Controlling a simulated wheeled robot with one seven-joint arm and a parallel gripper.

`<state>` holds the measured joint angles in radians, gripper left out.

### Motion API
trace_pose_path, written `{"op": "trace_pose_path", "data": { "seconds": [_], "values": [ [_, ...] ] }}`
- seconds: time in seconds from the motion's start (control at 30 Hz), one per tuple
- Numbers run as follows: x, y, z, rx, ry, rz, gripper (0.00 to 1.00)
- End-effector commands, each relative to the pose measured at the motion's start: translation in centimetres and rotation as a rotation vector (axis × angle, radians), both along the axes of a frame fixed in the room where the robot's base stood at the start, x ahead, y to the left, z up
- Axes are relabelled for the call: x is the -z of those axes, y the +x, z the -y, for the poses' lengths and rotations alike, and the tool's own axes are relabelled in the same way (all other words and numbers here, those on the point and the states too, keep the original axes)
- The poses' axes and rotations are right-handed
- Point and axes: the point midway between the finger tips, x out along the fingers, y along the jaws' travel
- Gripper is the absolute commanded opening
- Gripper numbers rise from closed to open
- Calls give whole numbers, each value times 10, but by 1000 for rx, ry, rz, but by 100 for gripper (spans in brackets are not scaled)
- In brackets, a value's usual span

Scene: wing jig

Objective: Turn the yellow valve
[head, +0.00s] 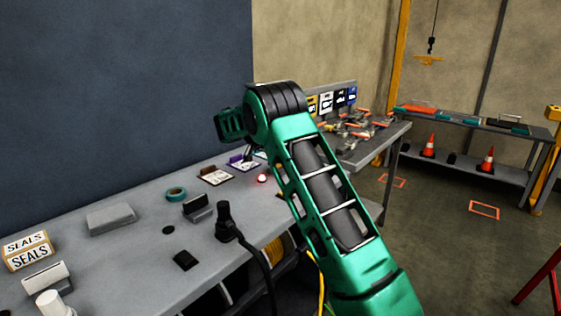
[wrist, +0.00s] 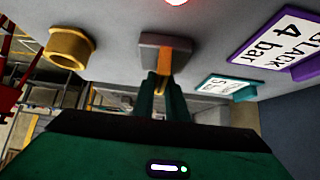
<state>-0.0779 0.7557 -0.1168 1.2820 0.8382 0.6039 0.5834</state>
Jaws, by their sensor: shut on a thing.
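The yellow valve shows in the wrist view as a yellow-orange handle (wrist: 165,62) on a grey block (wrist: 165,41). My gripper (wrist: 162,84) is shut on this handle, with its dark green fingers close on both sides. The fingers hide the handle's lower part. In the head view my green arm covers the valve and the gripper.
A yellow flanged cylinder (wrist: 70,47) stands left of the valve in the wrist view. A purple-framed card reading BLACK 4 bar (wrist: 285,42) and a teal-framed card (wrist: 228,88) are to its right. The grey bench (head: 120,262) holds a teal tape ring (head: 176,194) and a SEALS box (head: 28,251).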

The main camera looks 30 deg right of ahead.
Motion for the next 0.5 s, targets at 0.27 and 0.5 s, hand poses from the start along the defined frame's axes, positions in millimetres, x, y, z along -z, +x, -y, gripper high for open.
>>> {"op": "trace_pose_path", "data": {
  "seconds": [0.27, 0.5],
  "values": [
    [-1, 8, -12, -24, 7, 9, 29],
    [-1, 5, -7, -16, 5, 6, 30]
  ]
}}
